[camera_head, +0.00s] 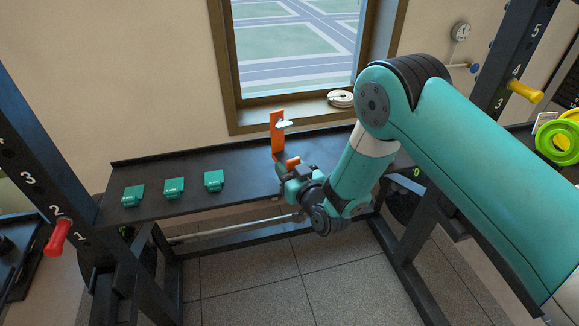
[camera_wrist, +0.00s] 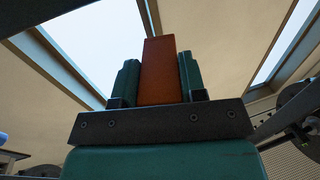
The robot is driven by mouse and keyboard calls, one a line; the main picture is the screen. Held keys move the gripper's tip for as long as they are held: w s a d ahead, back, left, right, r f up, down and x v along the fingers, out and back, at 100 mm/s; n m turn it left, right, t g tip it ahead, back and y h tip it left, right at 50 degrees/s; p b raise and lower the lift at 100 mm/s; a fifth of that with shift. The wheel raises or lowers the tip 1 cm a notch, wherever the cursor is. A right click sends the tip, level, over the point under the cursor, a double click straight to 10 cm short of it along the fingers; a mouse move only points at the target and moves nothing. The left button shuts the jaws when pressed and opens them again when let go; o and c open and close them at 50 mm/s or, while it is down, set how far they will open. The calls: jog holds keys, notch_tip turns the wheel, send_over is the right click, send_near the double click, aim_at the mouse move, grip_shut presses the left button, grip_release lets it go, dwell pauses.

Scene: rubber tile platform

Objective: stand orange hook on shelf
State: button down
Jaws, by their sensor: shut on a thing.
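The orange hook (camera_head: 277,126) is upright in the head view, a tall flat plate with a shorter orange part low at its right. My gripper (camera_head: 287,167) is shut on its lower part at the right half of the black shelf (camera_head: 245,170). In the wrist view the orange hook (camera_wrist: 160,72) stands between the two teal fingers of my gripper (camera_wrist: 158,80). The hook's lower end is partly hidden by my gripper, so I cannot tell whether it touches the shelf.
Three teal blocks stand on the shelf's left half: left (camera_head: 133,195), middle (camera_head: 174,188) and right (camera_head: 214,181). A small white piece (camera_head: 285,124) shows beside the hook. A white coil (camera_head: 340,99) lies on the windowsill. Dark rack posts (camera_head: 45,165) flank the shelf.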

jog(key=shift+f+b, duration=1.85)
jog(key=shift+f, duration=0.65)
jog(key=c, duration=0.7)
grip_release()
jog(key=shift+o, duration=0.5)
jog(key=shift+f, duration=0.2)
jog(key=shift+r, duration=0.1)
notch_tip(320, 180, up, 7)
jog(key=p, duration=0.6)
jog(key=s+d+r+m+h+p, duration=0.1)
jog(key=d+h+p, duration=0.1)
jog(key=d, duration=0.7)
jog(key=s+d+r+m+t+h+p, duration=0.1)
jog(key=s+d+r+m+h+p, duration=0.1)
jog(key=d, duration=0.7)
jog(key=s+d+r+m+t+h+p, duration=0.1)
jog(key=d+m+h+p, duration=0.1)
jog(key=d, duration=0.7)
jog(key=shift+s+d+r+h+p, duration=0.2)
jog(key=shift+s+r+h+p, duration=0.2)
jog(key=shift+h+p, duration=0.55)
